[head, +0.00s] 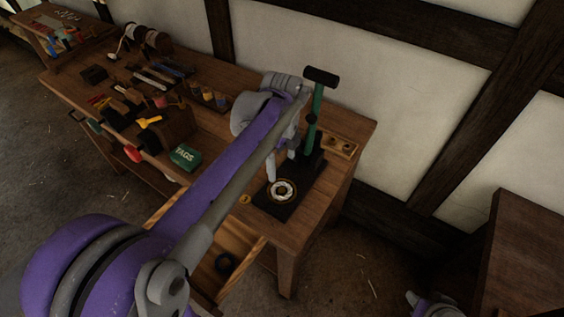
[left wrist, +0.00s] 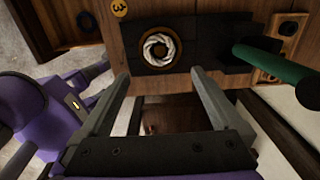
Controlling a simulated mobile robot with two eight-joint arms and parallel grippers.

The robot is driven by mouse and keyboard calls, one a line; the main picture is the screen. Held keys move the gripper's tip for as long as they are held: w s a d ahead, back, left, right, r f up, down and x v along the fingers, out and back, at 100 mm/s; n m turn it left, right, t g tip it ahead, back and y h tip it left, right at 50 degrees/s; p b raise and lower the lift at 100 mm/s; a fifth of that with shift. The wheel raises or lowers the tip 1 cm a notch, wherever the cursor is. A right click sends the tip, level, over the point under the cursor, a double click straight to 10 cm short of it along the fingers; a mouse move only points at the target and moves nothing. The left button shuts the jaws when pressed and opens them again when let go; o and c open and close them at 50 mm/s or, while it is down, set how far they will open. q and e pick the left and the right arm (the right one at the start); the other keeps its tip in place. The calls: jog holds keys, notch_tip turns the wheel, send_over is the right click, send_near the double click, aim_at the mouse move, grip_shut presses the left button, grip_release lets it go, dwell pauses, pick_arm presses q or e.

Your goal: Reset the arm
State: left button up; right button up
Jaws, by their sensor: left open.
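My left arm reaches from the lower left across the workbench (head: 215,125) in the head view. My left gripper (head: 281,168) is open and empty, beside the green-handled tool (head: 317,104) and above the black plate (head: 268,208). In the left wrist view, the two fingers of my left gripper (left wrist: 160,76) are spread apart with nothing between them. My right gripper cannot be made out.
An open drawer (head: 258,247) holds a dark ring (head: 225,263). A green TAGS box (head: 186,157), several tools and spools stand along the bench to the left. A wooden block with holes (head: 340,145) is behind the plate. A wooden cabinet (head: 528,250) stands at right.

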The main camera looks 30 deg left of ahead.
pick_arm(q)
jog(key=s+d+f+n+t, duration=0.2)
jog(key=s+d+f+n, duration=0.1)
jog(key=s+n, duration=0.4)
jog(key=s+d+f+n+t, duration=0.3)
jog(key=s+n, duration=0.4)
jog(key=n, duration=0.4)
jog(key=shift+s+d+f+n+t, duration=0.15)
jog(key=shift+d+f+n+t, duration=0.15)
jog(key=shift+d+f+n, duration=0.1)
jog(key=shift+c, duration=0.2)
